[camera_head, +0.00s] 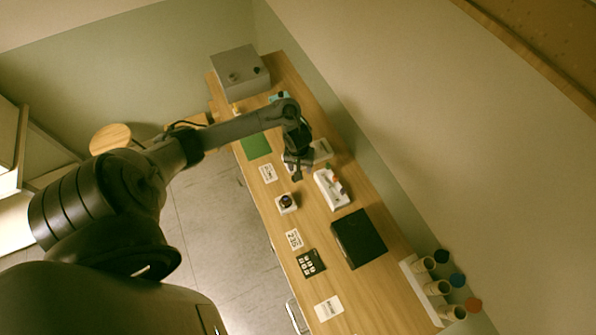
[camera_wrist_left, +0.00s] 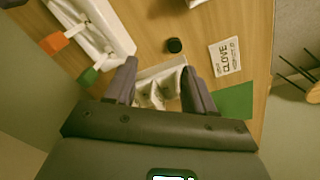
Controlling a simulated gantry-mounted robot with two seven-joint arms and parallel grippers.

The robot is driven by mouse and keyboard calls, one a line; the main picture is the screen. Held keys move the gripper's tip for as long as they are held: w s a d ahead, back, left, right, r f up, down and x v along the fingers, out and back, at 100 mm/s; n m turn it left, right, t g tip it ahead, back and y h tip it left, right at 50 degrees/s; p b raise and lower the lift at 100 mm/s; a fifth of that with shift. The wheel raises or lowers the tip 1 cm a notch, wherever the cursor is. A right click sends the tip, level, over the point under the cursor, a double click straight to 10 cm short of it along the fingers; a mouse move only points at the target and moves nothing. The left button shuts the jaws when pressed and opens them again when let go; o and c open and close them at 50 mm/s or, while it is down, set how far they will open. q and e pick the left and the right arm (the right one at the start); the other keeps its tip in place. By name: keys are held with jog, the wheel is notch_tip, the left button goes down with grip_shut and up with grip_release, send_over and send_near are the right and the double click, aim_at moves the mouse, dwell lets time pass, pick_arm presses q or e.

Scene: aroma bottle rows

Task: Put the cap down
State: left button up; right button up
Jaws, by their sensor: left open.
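A small round black cap (camera_wrist_left: 174,45) rests on the bare wooden table in the left wrist view, beyond my fingertips and apart from them. I cannot pick it out in the head view, where my arm covers that area. My left gripper (camera_wrist_left: 160,80) is open, with nothing between its fingers. A white compartmented tray (camera_wrist_left: 146,77) shows below and between the fingers. In the head view my left gripper (camera_head: 297,166) hangs over the middle of the table (camera_head: 318,215). My right gripper is not in view.
A white rack (camera_head: 329,190) with coloured caps stands close by; its orange (camera_wrist_left: 52,43) and green (camera_wrist_left: 89,75) pieces show in the wrist view. A clove card (camera_wrist_left: 225,57) and green mat (camera_wrist_left: 236,101) lie nearby.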

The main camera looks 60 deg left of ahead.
pick_arm(q)
jog(key=s+d+r+m+t, duration=0.15)
jog(key=d+m, duration=0.25)
jog(key=d, duration=0.5)
jog(key=d+r+m+t, duration=0.15)
jog(key=d+m, duration=0.25)
jog(key=d, duration=0.5)
jog(key=s+d+r+m, duration=0.3)
jog(key=s+r, duration=0.7)
jog(key=s, duration=0.1)
jog(key=shift+d+r+m, duration=0.15)
jog(key=shift+d+m, duration=0.05)
jog(key=shift+m, duration=0.2)
